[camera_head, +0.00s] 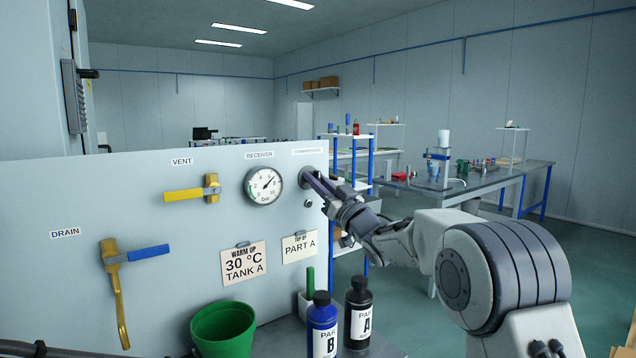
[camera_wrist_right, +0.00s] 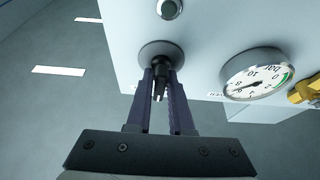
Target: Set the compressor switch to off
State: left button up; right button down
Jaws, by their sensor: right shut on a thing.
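The compressor switch (camera_wrist_right: 160,80) is a black knob on a round grey base on the light panel (camera_head: 60,200). In the head view its round base (camera_head: 305,177) shows under a label at the panel's upper right, and the knob is mostly hidden by my gripper. My right gripper (camera_head: 318,182) reaches it from the right. In the right wrist view my right gripper (camera_wrist_right: 162,85) has its two fingers closed on either side of the knob. The knob's pointer direction is hard to tell. My left gripper is not in view.
A receiver gauge (camera_head: 264,186) sits left of the switch. A green bucket (camera_head: 224,328), a blue bottle B (camera_head: 322,328) and a black bottle A (camera_head: 358,314) stand below.

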jog(key=shift+f, duration=0.2)
jog(key=c, duration=0.9)
grip_release()
jog(key=shift+w, duration=0.1)
jog(key=shift+r, duration=0.1)
jog(key=shift+d, duration=0.1)
jog(key=b+v, duration=0.1)
jog(key=v, duration=0.9)
jog(key=shift+s+d+b, duration=0.1)
jog(key=shift+s+b, duration=0.1)
jog(key=shift+b, duration=0.2)
